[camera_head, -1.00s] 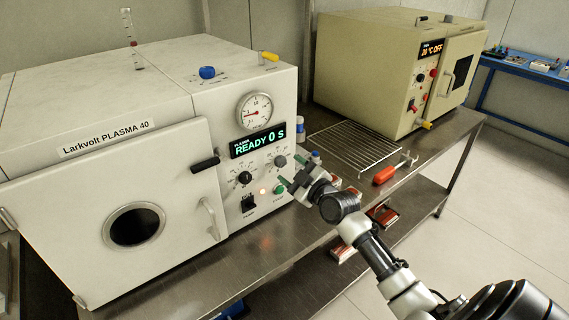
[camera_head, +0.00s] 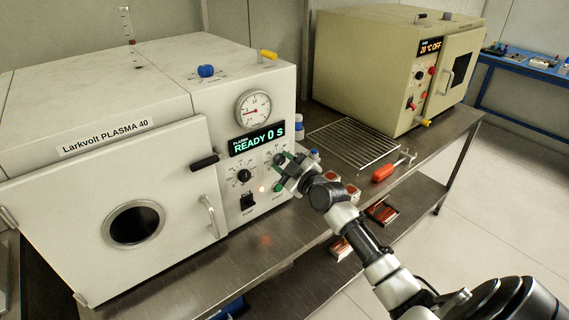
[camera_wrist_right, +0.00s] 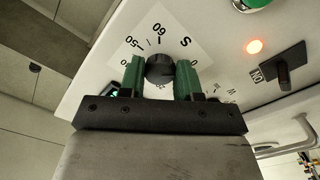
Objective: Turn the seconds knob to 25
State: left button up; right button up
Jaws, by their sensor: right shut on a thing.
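The seconds knob (camera_wrist_right: 160,68) is a dark round knob on a white dial marked "S", with 50 and 60 legible, in the right wrist view. My right gripper (camera_wrist_right: 160,78) is shut on it, one green finger on each side. In the head view my right gripper (camera_head: 283,163) is at the front panel of the white plasma machine (camera_head: 108,90) and hides most of the knob. The display (camera_head: 257,140) reads "READY 0 S". The knob's pointer cannot be made out. My left gripper is not in view.
A second black knob (camera_head: 244,175) is left of my gripper, with a black switch (camera_head: 247,201) below. A green button (camera_head: 279,187) sits just under my gripper. A wire rack (camera_head: 355,143) and a red-handled tool (camera_head: 384,172) lie on the bench to the right.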

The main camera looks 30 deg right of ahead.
jog(key=shift+m, duration=0.3)
jog(key=m, duration=0.5)
jog(key=shift+a+m+p, duration=0.1)
jog(key=shift+m+p, duration=0.2)
jog(key=m, duration=0.5)
jog(key=shift+p, duration=0.4)
jog(key=m+p, duration=0.1)
jog(key=m, duration=0.4)
jog(key=shift+a+m, duration=0.1)
jog(key=shift+m, duration=0.3)
jog(key=m, duration=0.5)
jog(key=shift+p, duration=0.35)
jog(key=o, duration=0.9)
jog(key=shift+o, duration=0.2)
